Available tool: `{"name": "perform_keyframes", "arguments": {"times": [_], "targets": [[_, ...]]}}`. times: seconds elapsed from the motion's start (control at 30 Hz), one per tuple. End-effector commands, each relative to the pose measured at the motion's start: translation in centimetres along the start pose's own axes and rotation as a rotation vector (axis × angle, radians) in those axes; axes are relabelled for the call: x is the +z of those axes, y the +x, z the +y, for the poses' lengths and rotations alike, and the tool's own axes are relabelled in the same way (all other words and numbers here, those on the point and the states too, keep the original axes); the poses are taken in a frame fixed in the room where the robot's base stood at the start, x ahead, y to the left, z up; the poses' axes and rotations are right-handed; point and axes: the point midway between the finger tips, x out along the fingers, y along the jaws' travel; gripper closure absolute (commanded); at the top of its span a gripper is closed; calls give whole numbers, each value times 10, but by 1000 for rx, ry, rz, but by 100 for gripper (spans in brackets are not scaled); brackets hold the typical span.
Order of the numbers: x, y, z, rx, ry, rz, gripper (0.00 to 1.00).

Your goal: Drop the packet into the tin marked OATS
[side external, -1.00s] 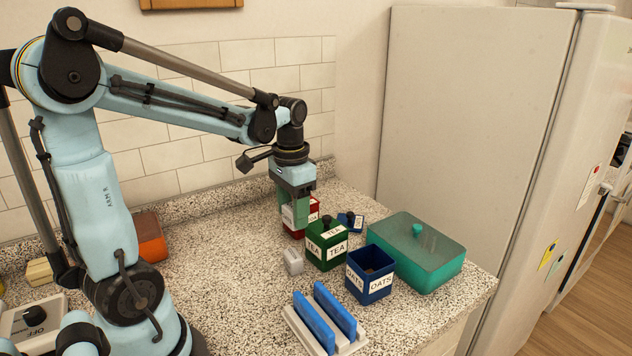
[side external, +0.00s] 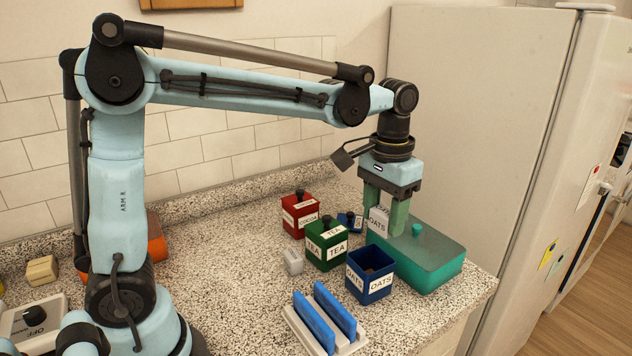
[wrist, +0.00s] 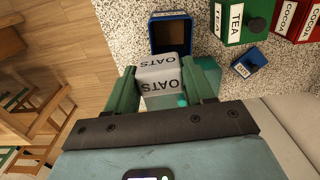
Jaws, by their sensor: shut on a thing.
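My gripper (side external: 385,222) is shut on a pale grey packet marked OATS (side external: 378,219), held above the teal box. The packet also shows between the green fingers in the wrist view (wrist: 160,80). The blue tin marked OATS (side external: 370,289) stands upright and open on the counter, in front and to the left of the gripper in the side view. In the wrist view the tin (wrist: 156,36) shows its dark opening just beyond the packet. Its blue lid (side external: 350,221) seems to lie behind the green tin, partly hidden; it also shows in the wrist view (wrist: 249,63).
A green TEA tin (side external: 327,247) and a red COCOA tin (side external: 300,216), both lidded, stand left of the blue tin. The lidded teal box (side external: 435,270) is close on its right.

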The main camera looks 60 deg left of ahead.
Motion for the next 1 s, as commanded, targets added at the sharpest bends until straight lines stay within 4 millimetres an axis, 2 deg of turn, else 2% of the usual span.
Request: {"name": "perform_keyframes", "arguments": {"times": [0.1,0.3,0.7,0.73,0.9,1.0], "targets": [[0,14,0,0,0,0,77],[0,30,0,0,0,0,77],[0,36,-1,0,0,0,77],[0,35,-1,0,0,0,43],[0,35,-1,0,0,0,17],[0,35,-1,0,0,0,17]]}}
